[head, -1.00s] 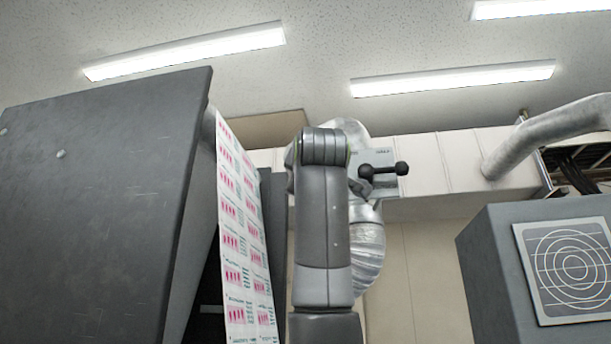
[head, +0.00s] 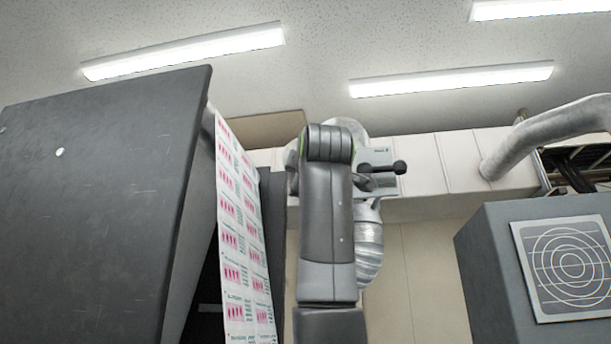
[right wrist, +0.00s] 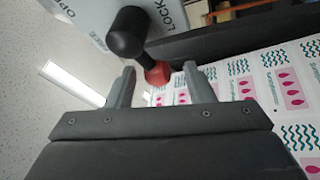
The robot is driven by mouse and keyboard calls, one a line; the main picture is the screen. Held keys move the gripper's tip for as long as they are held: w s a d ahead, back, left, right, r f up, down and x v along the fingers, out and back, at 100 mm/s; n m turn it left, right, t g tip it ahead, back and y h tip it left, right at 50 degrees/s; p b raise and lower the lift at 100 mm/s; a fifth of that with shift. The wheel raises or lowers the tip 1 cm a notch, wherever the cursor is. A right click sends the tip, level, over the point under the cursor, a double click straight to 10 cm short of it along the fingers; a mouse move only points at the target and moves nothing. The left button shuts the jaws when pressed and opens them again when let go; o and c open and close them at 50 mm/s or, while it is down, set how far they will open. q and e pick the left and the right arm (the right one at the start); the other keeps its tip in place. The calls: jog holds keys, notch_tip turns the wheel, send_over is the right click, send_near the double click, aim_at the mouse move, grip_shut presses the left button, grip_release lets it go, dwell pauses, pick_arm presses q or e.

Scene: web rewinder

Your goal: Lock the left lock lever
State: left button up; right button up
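The lock lever has a thick black knob (right wrist: 127,32) and a red tip (right wrist: 157,73) in the right wrist view. It sits by a pale plate (right wrist: 88,14) printed OPEN and LOCK. My left gripper is not seen.
A large dark grey panel (head: 95,200) fills the left, beside a printed pink-and-green web (head: 240,230). A grey box with a round fan grille (head: 570,265) stands at the right. A silver duct (head: 370,250) runs behind the arm.

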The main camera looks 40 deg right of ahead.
jog(key=b+v, duration=0.8)
jog(key=v, duration=0.9)
jog(key=shift+s, duration=0.2)
